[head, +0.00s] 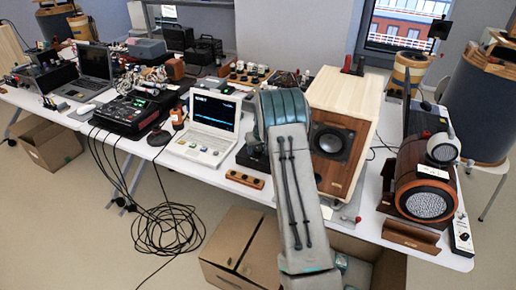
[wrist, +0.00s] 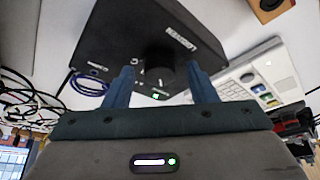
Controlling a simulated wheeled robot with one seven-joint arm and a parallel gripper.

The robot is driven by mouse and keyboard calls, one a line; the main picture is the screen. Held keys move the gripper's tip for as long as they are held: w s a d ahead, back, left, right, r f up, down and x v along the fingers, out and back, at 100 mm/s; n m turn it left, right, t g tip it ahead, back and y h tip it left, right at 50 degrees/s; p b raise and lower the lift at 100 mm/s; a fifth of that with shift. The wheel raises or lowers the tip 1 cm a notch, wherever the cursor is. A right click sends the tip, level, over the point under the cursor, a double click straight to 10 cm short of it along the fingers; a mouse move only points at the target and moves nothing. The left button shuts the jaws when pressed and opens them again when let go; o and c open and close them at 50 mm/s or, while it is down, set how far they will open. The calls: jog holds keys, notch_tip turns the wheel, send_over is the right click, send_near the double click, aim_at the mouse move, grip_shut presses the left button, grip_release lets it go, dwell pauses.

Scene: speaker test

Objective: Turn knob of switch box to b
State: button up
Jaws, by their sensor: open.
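The switch box (wrist: 112,42) is a black box with a white label, small white markings and a dark round knob (wrist: 160,62) on its face. In the wrist view it lies just beyond my gripper (wrist: 161,75). The two blue fingers are apart, one on each side of the knob in the picture. I cannot tell whether they touch it. In the head view a dark box (head: 250,160), seemingly the same one, shows beside the laptop, partly covered by my arm. My fingers are hidden there. The letters around the knob are too small to read.
A white laptop (head: 207,128) stands left of the box. A wooden speaker (head: 333,140) stands close on the right. A wooden strip with knobs (head: 245,179) lies at the table's front edge. Cables (head: 168,228) hang and coil on the floor, near open cardboard boxes (head: 225,250).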

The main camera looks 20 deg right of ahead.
jog(key=c, duration=1)
jog(key=shift+m, duration=0.3)
jog(key=m, duration=0.1)
jog(key=m+h+b, duration=0.1)
jog(key=m, duration=0.1)
jog(key=shift+a+f+m+h, duration=0.1)
jog(key=shift+a+m+h, duration=0.05)
jog(key=shift+m+h, duration=0.15)
jog(key=shift+w+m+g+h+b, duration=0.1)
jog(key=shift+m+g+h+b, duration=0.25)
jog(key=shift+m, duration=0.8)
jog(key=shift+m+g+h+b, duration=0.1)
jog(key=shift+m+g+h, duration=0.25)
jog(key=shift+m, duration=0.8)
jog(key=o, duration=1)
jog(key=shift+a, duration=0.1)
